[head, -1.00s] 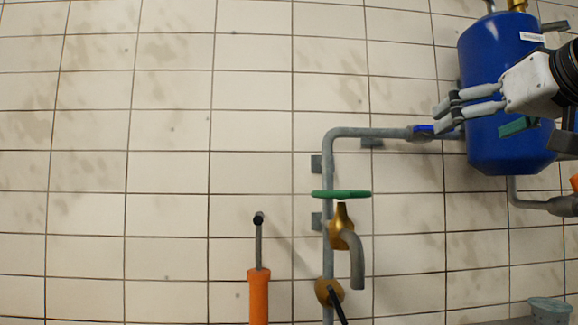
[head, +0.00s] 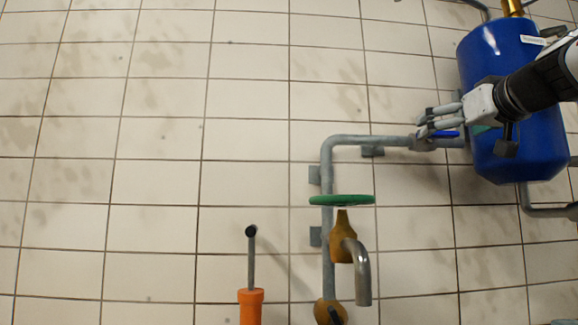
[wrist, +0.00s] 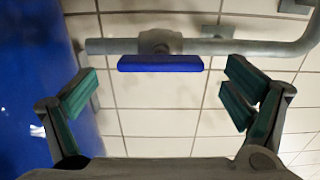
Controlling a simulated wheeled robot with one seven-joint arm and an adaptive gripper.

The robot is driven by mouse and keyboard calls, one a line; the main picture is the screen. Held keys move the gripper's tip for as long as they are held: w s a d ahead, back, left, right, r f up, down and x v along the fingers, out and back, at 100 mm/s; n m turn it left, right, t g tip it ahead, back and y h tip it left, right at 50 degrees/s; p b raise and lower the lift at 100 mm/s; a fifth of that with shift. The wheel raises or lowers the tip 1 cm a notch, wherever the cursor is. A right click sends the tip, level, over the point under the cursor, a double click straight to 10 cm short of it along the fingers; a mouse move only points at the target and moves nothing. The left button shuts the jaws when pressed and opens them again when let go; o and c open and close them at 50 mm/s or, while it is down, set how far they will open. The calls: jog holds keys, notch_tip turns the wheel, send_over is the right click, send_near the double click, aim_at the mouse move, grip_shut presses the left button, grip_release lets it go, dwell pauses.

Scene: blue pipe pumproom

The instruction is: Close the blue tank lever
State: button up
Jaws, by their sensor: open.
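The blue lever (wrist: 160,63) sits on a valve in the grey pipe beside the blue tank. In the wrist view it lies level across the upper middle, along the pipe, just beyond the open fingers. My gripper (wrist: 165,100) is open and empty, its green pads either side of the lever's lower front, not touching it. In the head view the lever (head: 444,134) shows partly behind my gripper (head: 424,124), whose fingers are at the valve. The blue tank (head: 520,150) stands at the right, partly covered by my arm; it also fills the left edge of the wrist view (wrist: 40,70).
The grey pipe (head: 380,140) runs left from the tank, then bends down the tiled wall. A green wheel (head: 342,200) and a brass tap (head: 343,245) are on its lower run. An orange-handled rod (head: 251,300) stands left of them. The wall farther left is clear.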

aim_at(442, 133)
jog(key=shift+w, duration=1.95)
jog(key=shift+c, duration=0.2)
jog(key=c, duration=1.1)
